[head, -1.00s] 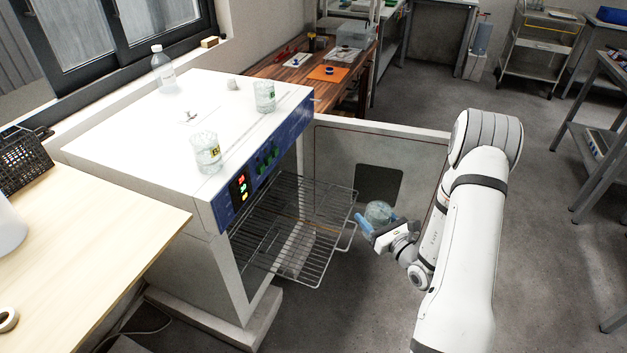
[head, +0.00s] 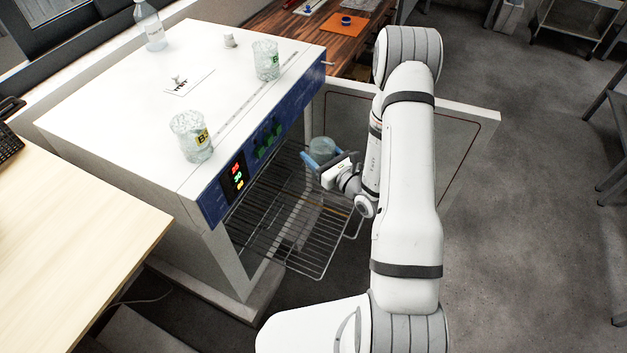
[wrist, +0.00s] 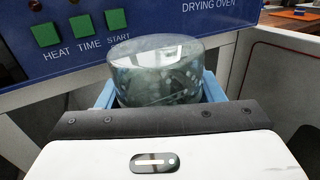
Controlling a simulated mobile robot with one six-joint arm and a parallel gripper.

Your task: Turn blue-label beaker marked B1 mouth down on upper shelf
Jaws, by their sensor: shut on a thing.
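My gripper (head: 326,160) is shut on a clear glass beaker (head: 321,146), with a blue finger on each side. In the wrist view the beaker (wrist: 158,68) shows a smooth, closed round face on top, so it appears mouth down. Its label is not visible, so I cannot read its mark. The gripper is in front of the drying oven (head: 215,80), beside the control panel and near the far side of the pulled-out wire shelf (head: 310,258). The beaker appears above shelf height; any gap is not clear.
A yellow-label beaker (head: 190,140) and a green-label beaker (head: 266,62) stand on the oven top, with a plastic bottle (head: 150,28). The open oven door (head: 455,150) stands behind and right of my arm. The near part of the shelf is clear.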

